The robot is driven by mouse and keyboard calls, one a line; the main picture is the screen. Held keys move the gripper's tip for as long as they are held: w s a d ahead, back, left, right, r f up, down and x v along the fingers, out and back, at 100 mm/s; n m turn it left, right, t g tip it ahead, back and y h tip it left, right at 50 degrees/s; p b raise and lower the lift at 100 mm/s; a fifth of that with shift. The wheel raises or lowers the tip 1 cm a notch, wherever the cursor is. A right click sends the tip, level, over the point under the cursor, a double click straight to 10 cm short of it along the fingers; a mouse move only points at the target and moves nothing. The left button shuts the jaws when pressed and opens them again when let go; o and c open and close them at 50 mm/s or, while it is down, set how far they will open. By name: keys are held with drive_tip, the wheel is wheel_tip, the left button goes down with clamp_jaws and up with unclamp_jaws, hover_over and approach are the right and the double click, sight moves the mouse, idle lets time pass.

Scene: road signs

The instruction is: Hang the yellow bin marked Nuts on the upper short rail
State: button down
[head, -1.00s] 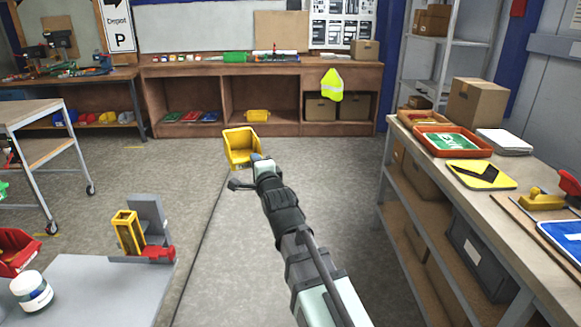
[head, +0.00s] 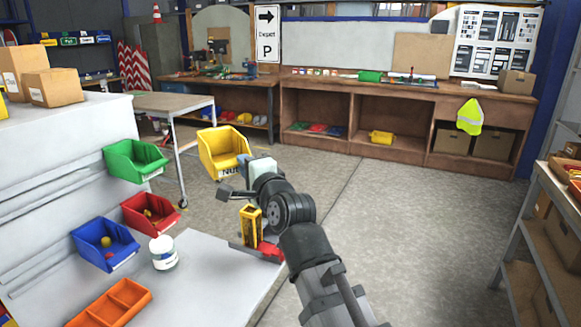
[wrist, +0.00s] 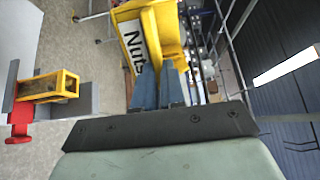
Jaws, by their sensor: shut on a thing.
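The yellow bin (head: 222,148), with a white label partly reading "Nuts", is held up in the air in the head view. In the wrist view the bin (wrist: 165,28) is at the top middle, its label (wrist: 132,48) seen sideways. My gripper (head: 243,163) is shut on the bin's near side; its blue-grey fingers (wrist: 160,85) meet the bin in the wrist view. A pale panel (head: 50,165) with horizontal rails stands at the left, apart from the bin. I cannot tell which rail is the upper short one.
Green (head: 135,160), red (head: 150,212) and blue (head: 105,243) bins are at the panel. Below are a white tub (head: 164,253), an orange tray (head: 110,303) and a yellow-and-red fixture (head: 252,228) on the grey bench. Open floor lies right of my arm.

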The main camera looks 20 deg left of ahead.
drive_tip(key=s, duration=0.1)
drive_tip(key=s+a+n+g+y, duration=0.1)
drive_tip(key=s, duration=0.1)
drive_tip(key=s+a+g, duration=0.1)
drive_tip(key=s, duration=0.1)
drive_tip(key=shift+s+r+n, duration=0.1)
drive_tip(key=shift+r+n, duration=0.15)
drive_tip(key=shift+n, duration=0.15)
drive_tip(key=s+a+f+n+g+y, duration=0.2)
drive_tip(key=s+n+g, duration=0.3)
drive_tip(key=s+g, duration=0.45)
drive_tip(key=a, duration=2.1)
drive_tip(key=shift+s+a+f+t, duration=0.15)
drive_tip(key=shift+a+f+t, duration=0.15)
drive_tip(key=shift+t, duration=0.15)
drive_tip(key=shift+f, duration=1)
idle(0.9)
idle(0.4)
drive_tip(key=c, duration=1.1)
unclamp_jaws()
drive_tip(key=shift+c, duration=0.2)
drive_tip(key=shift+d, duration=0.1)
